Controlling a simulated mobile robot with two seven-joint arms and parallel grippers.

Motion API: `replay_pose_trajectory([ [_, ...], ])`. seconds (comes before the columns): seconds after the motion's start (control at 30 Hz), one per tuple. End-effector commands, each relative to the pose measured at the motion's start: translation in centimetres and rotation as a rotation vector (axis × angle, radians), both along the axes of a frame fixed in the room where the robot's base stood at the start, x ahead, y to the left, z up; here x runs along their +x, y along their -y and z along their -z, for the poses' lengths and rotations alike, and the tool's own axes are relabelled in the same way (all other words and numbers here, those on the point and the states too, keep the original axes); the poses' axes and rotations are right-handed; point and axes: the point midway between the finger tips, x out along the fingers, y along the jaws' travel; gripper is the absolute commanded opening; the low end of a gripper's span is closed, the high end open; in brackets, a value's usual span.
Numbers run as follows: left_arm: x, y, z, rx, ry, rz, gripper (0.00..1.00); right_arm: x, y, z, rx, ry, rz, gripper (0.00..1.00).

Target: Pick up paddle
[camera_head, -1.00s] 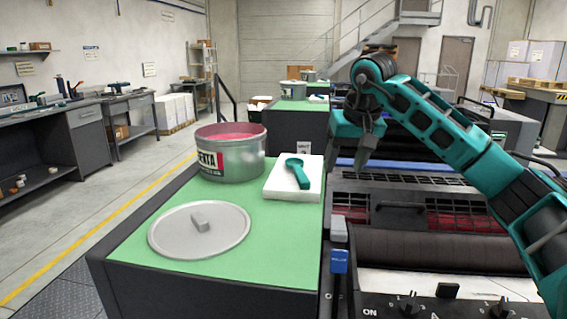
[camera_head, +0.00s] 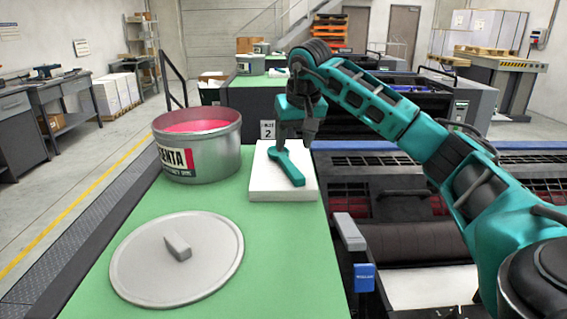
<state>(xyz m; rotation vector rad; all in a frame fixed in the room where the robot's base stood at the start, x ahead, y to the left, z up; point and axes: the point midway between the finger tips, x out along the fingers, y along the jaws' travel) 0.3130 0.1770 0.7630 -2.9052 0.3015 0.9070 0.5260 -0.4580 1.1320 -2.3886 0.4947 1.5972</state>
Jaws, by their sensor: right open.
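The teal paddle (camera_head: 290,167) lies on a white block (camera_head: 268,190) on the green-topped bench. Its handle end points toward the front right and its head toward the back left. My right gripper (camera_head: 295,142) points down over the far end of the paddle. Its fingers are apart, and they partly hide the paddle's head. I cannot tell whether they touch the paddle. My left gripper is out of view.
An open metal ink can (camera_head: 203,150) with magenta ink stands left of the block. A round grey lid (camera_head: 176,262) lies at the front of the green bench top (camera_head: 262,265). The press (camera_head: 400,225) with its rollers lies to the right.

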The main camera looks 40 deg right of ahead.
Motion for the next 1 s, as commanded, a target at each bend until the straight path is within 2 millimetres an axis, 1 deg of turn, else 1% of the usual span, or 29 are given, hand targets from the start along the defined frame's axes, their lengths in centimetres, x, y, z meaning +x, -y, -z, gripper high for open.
replay_pose_trajectory([
  [0.03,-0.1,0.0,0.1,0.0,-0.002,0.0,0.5,0.2,0.1,0.8,0.001,-0.002,0.0,0.57],
  [0.27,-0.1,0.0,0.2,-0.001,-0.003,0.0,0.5,0.7,0.4,2.4,0.0,-0.002,0.0,0.57],
  [0.43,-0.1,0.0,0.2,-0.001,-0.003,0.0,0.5,1.3,0.8,5.0,0.002,-0.003,0.001,0.57],
  [0.57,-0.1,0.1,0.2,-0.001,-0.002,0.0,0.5,1.8,1.0,6.3,0.001,-0.001,-0.001,0.57],
  [0.67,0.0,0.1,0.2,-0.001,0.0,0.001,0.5,2.0,1.1,6.6,0.0,0.001,0.0,0.57],
  [0.87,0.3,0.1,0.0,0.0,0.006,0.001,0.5,2.0,1.1,6.6,-0.001,0.002,-0.001,0.57],
  [1.0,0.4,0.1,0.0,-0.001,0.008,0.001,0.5,2.0,1.1,6.6,-0.001,0.002,-0.001,0.43],
])
